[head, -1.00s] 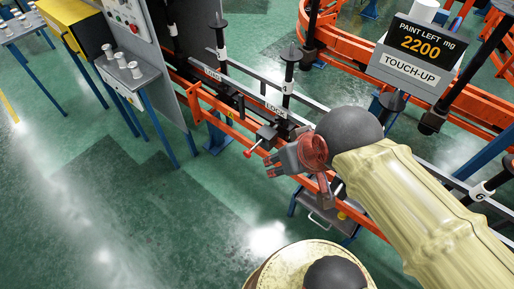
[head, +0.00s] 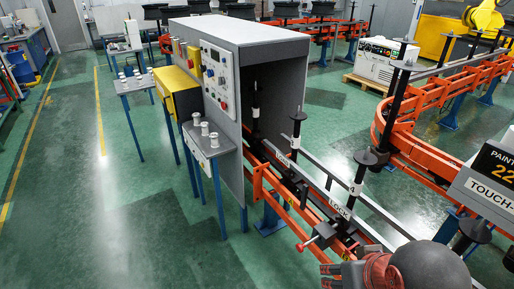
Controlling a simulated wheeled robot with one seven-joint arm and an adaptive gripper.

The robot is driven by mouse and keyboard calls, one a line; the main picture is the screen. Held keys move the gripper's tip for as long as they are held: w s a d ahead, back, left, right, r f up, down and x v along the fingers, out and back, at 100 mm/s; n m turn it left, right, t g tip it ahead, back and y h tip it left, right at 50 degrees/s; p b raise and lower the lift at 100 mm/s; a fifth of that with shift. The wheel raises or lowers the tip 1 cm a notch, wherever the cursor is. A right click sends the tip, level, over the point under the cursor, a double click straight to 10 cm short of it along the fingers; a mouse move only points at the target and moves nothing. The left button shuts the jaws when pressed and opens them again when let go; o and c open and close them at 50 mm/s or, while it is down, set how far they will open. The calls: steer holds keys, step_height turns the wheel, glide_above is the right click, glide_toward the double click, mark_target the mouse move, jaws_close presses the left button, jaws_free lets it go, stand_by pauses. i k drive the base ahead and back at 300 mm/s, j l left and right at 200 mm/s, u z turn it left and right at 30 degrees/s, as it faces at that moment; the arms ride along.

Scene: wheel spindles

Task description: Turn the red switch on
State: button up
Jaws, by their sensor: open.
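A white control panel (head: 218,77) is on the front of the grey cabinet (head: 240,35), left of centre. My gripper (head: 330,275) is at the bottom edge, right of centre, partly cut off. It is open with nothing seen in it, and is well apart from the panel.
Orange rails with upright black spindles (head: 356,172) run into the cabinet's opening. A red-tipped lever (head: 302,246) sticks out left beside my gripper. Green floor (head: 130,210) at left is clear.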

mark_target(191, 65)
steer(key=i+j+z, duration=0.1)
steer(key=i+j, duration=0.3)
steer(key=i+j+z, duration=0.1)
steer(key=i+j, duration=0.3)
steer(key=i+j+z, duration=0.1)
steer(key=i+j, duration=0.25)
steer(key=j, duration=0.25)
steer(key=i+j, duration=0.35)
steer(key=j, duration=0.15)
steer(key=i+j+z, duration=0.15)
steer(key=i+j, duration=0.2)
steer(key=j, duration=0.15)
steer(key=i+j+z, duration=0.1)
steer(key=i+j, duration=0.2)
steer(key=j, duration=0.25)
steer(key=i+j+z, duration=0.1)
steer(key=i+j, duration=0.2)
steer(key=j, duration=0.3)
steer(key=i+j+z, duration=0.1)
steer(key=i+j, duration=0.2)
steer(key=j, duration=0.3)
